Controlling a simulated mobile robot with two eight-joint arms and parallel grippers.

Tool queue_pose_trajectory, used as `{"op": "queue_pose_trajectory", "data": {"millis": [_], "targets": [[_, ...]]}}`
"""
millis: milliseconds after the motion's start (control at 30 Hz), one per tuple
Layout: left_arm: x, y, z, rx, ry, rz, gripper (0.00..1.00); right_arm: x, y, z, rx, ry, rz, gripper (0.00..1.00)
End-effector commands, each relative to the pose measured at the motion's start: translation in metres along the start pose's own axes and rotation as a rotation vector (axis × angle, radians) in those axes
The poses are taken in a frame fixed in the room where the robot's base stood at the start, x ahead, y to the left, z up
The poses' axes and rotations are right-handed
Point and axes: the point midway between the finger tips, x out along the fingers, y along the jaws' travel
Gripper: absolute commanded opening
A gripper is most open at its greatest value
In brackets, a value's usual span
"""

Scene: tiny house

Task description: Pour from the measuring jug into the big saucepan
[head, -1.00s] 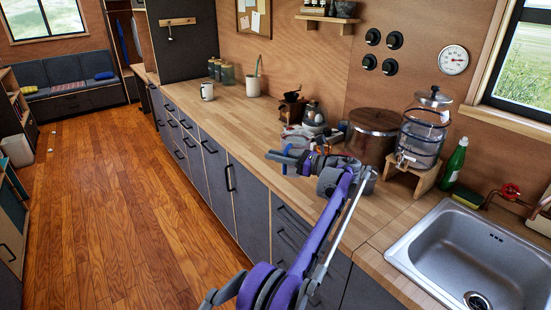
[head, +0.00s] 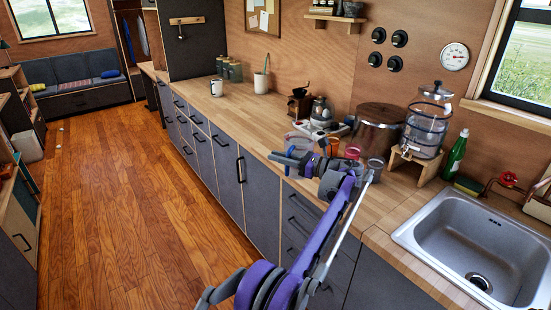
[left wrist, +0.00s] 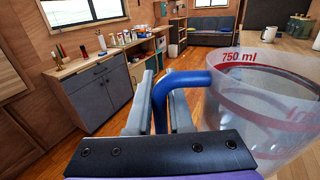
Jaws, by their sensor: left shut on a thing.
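The clear measuring jug (left wrist: 262,105) has a blue handle (left wrist: 187,78) and red marks reading 750 ml. In the left wrist view its handle is between the fingers of my left gripper (left wrist: 160,88), which is shut on it. In the head view my left gripper (head: 290,160) is in front of the worktop, and the jug (head: 299,141) shows only faintly beyond it. Whether the jug holds anything is not clear. I cannot make out a big saucepan for certain. My right gripper is not in view.
Several small coloured cups (head: 352,152) stand on the worktop (head: 262,112) beyond my arm. Behind them are a kettle (head: 321,112), a big brown lidded vessel (head: 378,128) and a glass dispenser (head: 427,125). The sink (head: 475,235) is at right. The floor at left is clear.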

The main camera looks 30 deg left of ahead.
Motion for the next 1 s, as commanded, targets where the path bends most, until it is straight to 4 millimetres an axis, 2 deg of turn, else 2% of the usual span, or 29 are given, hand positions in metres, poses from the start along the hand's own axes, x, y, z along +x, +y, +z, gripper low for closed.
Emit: {"op": "queue_pose_trajectory", "data": {"millis": [333, 533, 1000], "targets": [[-0.013, 0.012, -0.011, -0.001, -0.002, -0.085, 0.00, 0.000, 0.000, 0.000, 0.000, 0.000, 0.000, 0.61], [-0.032, 0.025, -0.028, 0.001, 0.000, -0.207, 0.00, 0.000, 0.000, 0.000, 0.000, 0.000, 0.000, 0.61], [-0.095, 0.064, -0.086, 0.008, 0.005, -0.626, 0.00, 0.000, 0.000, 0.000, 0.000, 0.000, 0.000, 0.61]]}}
